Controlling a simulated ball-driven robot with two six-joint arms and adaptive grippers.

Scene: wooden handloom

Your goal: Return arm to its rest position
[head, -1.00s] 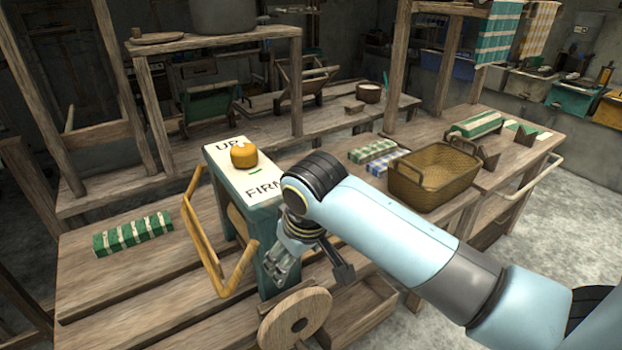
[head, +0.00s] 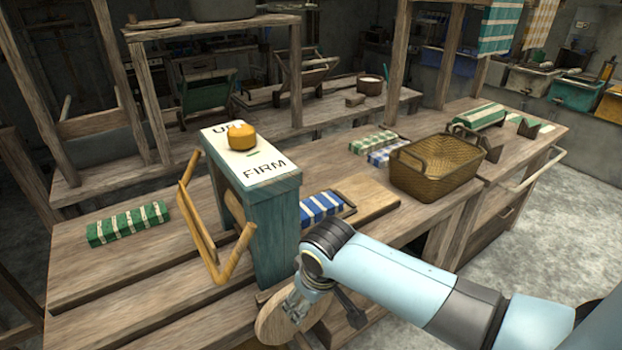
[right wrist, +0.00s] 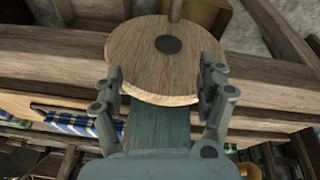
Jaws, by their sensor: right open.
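My right arm comes in from the lower right in the head view. Its gripper (head: 296,306) points downward in front of the round wooden disc (head: 275,322), below the teal post (head: 272,240). In the right wrist view the open fingers (right wrist: 160,90) stand on either side of the lower part of the wooden disc (right wrist: 150,65), with nothing held between them. I cannot tell how far the fingers are from the disc. My left gripper is not in view.
A wooden crank frame (head: 212,245) juts from the post's left side. An orange knob (head: 242,136) sits on the white "FIRM" panel (head: 255,170). A wicker basket (head: 435,168) and striped cloths (head: 322,206) lie on the bench at right. Open floor (head: 530,240) shows at right.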

